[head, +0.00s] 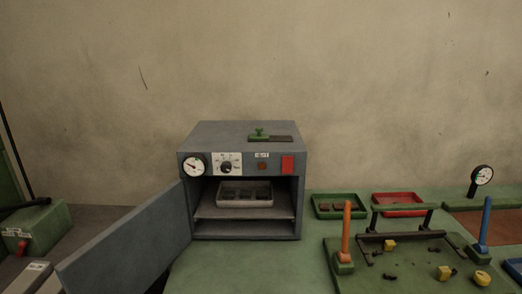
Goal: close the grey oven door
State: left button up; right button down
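The grey oven (248,230) stands at the middle of the bench against the wall, with its dark inside showing. Its grey door (130,238) stands wide open, swung out to the left and toward me from the oven's left side. A light tray (245,201) with dark contents in its compartments sits on the shelf (220,212) inside the oven. A dial, a knob and a red square are on the oven's front panel. Neither of my grippers shows in the head view.
A green tray (320,212) and a red tray (399,211) lie right of the oven. A green board with an orange post (346,230), a blue post (485,222) and small yellow pieces fills the right. A green box (36,228) stands at left. The green bench before the oven is clear.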

aim_at(129, 256)
jog(key=j+z, duration=0.1)
jog(key=j, duration=0.35)
jog(key=k+j+z, duration=0.15)
jog(key=j, duration=0.3)
jog(key=j+z, duration=0.1)
jog(key=j, duration=0.35)
jog(key=k+j+z, duration=0.1)
jog(key=j, duration=0.35)
jog(key=k+j+z, duration=0.15)
jog(key=j, duration=0.25)
jog(key=i, duration=0.05)
